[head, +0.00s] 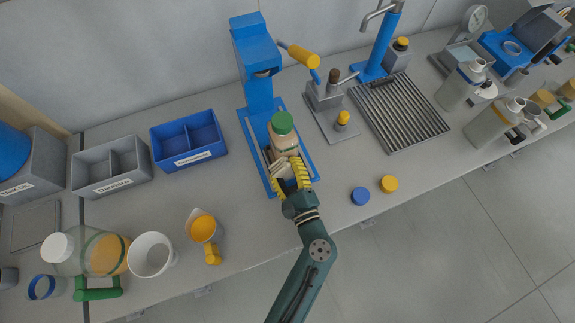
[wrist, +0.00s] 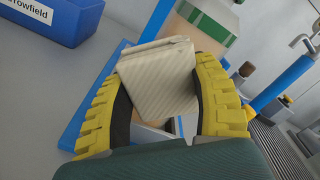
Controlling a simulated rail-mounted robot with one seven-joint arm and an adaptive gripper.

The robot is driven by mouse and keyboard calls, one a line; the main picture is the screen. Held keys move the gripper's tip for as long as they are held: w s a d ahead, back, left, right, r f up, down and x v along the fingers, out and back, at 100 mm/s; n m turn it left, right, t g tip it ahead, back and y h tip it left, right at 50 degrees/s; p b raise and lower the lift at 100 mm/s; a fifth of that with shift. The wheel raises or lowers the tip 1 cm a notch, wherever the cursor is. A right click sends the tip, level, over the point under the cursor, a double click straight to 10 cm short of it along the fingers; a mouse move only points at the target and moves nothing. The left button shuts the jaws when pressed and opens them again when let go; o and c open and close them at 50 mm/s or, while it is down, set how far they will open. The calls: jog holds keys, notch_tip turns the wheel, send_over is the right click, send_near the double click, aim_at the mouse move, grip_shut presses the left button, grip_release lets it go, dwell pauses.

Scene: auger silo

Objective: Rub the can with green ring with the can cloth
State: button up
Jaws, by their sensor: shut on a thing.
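My gripper (head: 288,170) is at the blue press stand, its yellow fingers shut on the folded, ribbed off-white can cloth (wrist: 155,78). The cloth also shows in the head view (head: 279,161), partly hidden by the fingers. A pale tan container with a green top (head: 284,132) stands upright on the stand just beyond the cloth. In the wrist view this container (wrist: 204,28) is behind the cloth, partly hidden. Its green part looks like a cap or ring. I cannot tell whether the cloth touches it.
The blue press stand (head: 258,92) rises close behind the container. A grey lever fixture (head: 325,100) and a drain grate (head: 400,110) are to the right. Blue (head: 360,196) and yellow (head: 389,184) caps lie near the front edge. A blue divided bin (head: 188,139) and orange-filled jug (head: 203,228) are left.

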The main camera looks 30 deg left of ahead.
jog(key=shift+p+v, duration=0.8)
jog(key=shift+v, duration=2.2)
jog(key=shift+p+v, duration=0.3)
jog(key=shift+v, duration=1.15)
